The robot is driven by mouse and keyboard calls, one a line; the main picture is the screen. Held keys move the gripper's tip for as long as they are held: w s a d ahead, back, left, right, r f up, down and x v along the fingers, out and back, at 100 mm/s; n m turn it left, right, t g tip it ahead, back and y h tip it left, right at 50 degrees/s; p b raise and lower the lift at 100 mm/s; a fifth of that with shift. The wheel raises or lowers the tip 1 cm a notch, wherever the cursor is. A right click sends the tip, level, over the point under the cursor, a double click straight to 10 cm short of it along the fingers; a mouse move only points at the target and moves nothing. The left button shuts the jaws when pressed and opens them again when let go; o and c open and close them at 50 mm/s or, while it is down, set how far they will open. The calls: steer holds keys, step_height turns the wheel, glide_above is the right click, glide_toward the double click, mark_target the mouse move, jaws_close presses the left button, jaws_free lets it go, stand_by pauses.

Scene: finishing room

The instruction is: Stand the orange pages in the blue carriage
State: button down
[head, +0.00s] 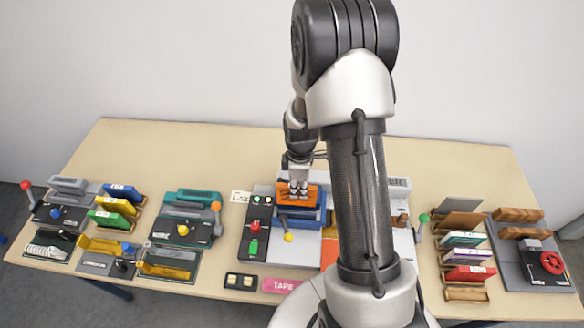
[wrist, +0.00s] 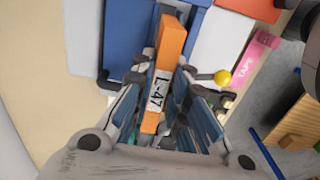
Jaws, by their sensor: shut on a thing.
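The orange pages (head: 312,196) are a thin block with a white label reading "L-47", clear in the wrist view (wrist: 168,45). My gripper (head: 298,188) is shut on them, with one finger on each side in the wrist view (wrist: 165,82). The blue carriage (head: 303,221) is on the machine at the middle of the table, with a yellow-knobbed lever at its front. In the head view the pages are at the carriage, overlapping its upper part. Blue carriage surfaces show beside the pages in the wrist view (wrist: 122,35). I cannot tell whether the pages touch its floor.
A black panel (head: 254,225) with coloured buttons lies left of the carriage. A pink TAPE block (head: 281,285) is at the front edge. Racks of coloured pads (head: 113,206) stand left, and a rack with books (head: 466,256) stands right. The table's back strip (head: 200,150) is clear.

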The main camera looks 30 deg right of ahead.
mark_target(299, 204)
steer(key=shift+w+f, duration=0.15)
steer(key=shift+f, duration=0.5)
steer(key=shift+s+f+b, duration=0.15)
steer(key=shift+s+b, duration=0.1)
steer(key=shift+b, duration=0.05)
steer(key=shift+f+b, duration=1.75)
steer(key=shift+f, duration=0.95)
steer(key=shift+f+b, duration=0.6)
steer(key=shift+b, duration=0.05)
steer(key=c, duration=1.8)
jaws_free()
steer(key=shift+c, duration=0.2)
steer(key=shift+r, duration=0.1)
